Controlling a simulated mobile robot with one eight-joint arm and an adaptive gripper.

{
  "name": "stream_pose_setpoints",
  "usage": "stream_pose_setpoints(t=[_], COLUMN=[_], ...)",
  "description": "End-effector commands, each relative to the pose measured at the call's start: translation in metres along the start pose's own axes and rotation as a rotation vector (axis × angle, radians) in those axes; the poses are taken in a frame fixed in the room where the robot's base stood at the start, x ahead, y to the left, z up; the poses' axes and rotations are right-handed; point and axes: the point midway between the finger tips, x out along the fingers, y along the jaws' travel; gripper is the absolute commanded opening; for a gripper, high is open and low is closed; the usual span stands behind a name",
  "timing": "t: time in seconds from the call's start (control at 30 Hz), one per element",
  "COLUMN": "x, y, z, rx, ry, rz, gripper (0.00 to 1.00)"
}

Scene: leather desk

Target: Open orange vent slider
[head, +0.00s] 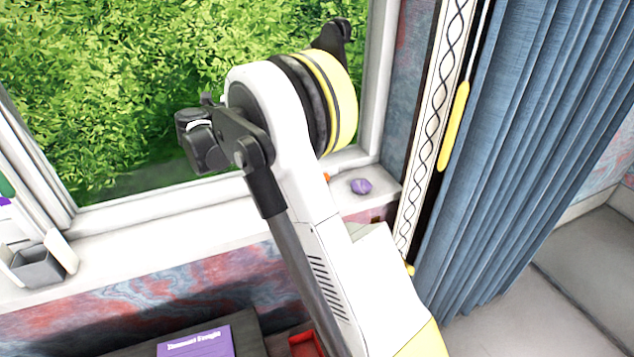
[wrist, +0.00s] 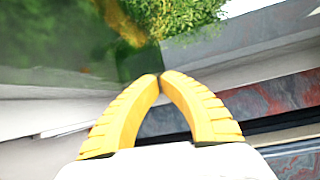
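A small orange piece (head: 327,178) shows at the foot of the window frame in the head view, right beside my arm. Most of it is hidden, and I cannot tell whether it is the vent slider. No orange slider can be made out in the wrist view. My gripper (wrist: 160,76) shows there with its two yellow fingers leaning together and their tips meeting. Nothing is visible between the tips. The window glass and sill lie beyond them; I cannot tell if the tips touch anything. In the head view my arm hides the gripper.
A purple stone (head: 361,186) lies on the white sill (head: 150,239) right of my arm. A grey box (head: 37,268) stands on the sill at left. A blue curtain (head: 530,130) hangs at right. A purple book (head: 197,344) and a red object (head: 303,344) are below.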

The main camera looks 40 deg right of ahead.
Motion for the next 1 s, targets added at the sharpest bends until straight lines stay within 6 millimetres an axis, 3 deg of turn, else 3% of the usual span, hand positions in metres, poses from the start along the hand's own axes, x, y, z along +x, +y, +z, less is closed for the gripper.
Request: stream_pose_setpoints(t=[0.1, 0.2, 0.3, 0.4, 0.57, 1.0], x=[0.006, -0.003, -0.015, -0.022, -0.018, 0.049], y=[0.082, 0.146, 0.186, 0.206, 0.217, 0.247], z=[-0.029, -0.057, -0.074, -0.083, -0.092, -0.139], rx=[0.042, 0.052, 0.047, 0.041, 0.039, 0.039], ry=[0.22, 0.401, 0.515, 0.574, 0.595, 0.593], rz=[0.13, 0.239, 0.309, 0.346, 0.359, 0.356], gripper=[0.0, 0.0, 0.0, 0.0, 0.0, 0.0])
